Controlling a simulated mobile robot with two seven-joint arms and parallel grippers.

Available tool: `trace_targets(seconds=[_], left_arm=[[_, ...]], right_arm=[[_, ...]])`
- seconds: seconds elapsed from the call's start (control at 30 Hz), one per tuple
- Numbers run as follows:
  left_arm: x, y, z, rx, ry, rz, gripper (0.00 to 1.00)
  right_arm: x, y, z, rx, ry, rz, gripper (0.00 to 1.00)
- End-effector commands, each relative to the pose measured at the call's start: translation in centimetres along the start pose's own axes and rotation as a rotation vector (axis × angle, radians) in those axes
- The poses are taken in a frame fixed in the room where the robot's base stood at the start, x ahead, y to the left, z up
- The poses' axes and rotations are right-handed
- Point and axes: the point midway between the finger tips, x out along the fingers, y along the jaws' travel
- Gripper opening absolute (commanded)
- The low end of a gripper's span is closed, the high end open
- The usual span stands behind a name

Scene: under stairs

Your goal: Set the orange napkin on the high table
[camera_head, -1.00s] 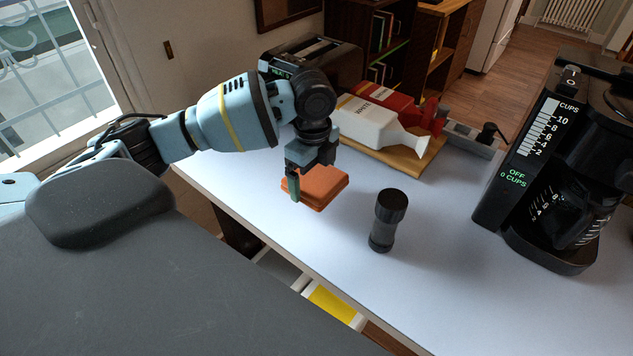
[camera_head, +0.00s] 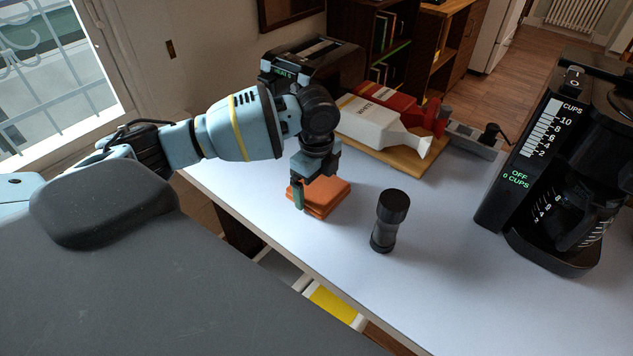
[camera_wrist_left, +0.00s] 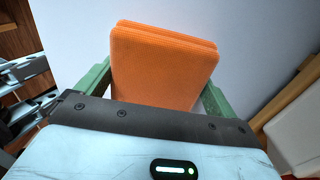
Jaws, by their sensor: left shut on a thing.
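The orange napkin (camera_head: 327,194) is a folded, flat orange pad at the left side of the white-topped high table (camera_head: 345,285). My left gripper (camera_head: 309,194) points down and is shut on the napkin. In the left wrist view the orange napkin (camera_wrist_left: 162,65) sits between the two green fingers, with the pale tabletop (camera_wrist_left: 255,40) behind it. The napkin is at or just above the tabletop; I cannot tell if it touches. My right gripper is in neither view.
A black pepper mill (camera_head: 389,222) stands right of the napkin. A white bottle (camera_head: 380,124) and a red bottle (camera_head: 405,108) lie on a wooden board (camera_head: 405,155) behind. A black toaster (camera_head: 325,62) stands at the back, a coffee maker (camera_head: 545,170) at the right.

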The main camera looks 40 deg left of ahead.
Motion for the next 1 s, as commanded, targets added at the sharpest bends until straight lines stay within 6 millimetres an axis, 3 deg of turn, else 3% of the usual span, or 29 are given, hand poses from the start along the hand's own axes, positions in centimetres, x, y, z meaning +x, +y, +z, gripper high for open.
trace_targets(seconds=[0.27,0.43,0.8,1.0], left_arm=[[0.0,0.0,0.0,0.0,0.0,0.0,1.0],[-1.1,-0.1,0.0,-0.001,0.001,-0.003,1.0],[-8.2,-0.1,0.0,0.0,0.001,-0.005,1.0],[-11.1,-0.1,0.0,0.0,0.002,-0.001,1.0]], right_arm=[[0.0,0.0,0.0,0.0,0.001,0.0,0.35],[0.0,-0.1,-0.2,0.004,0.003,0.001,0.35],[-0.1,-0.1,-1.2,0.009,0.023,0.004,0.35],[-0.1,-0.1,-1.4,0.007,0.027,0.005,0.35]])
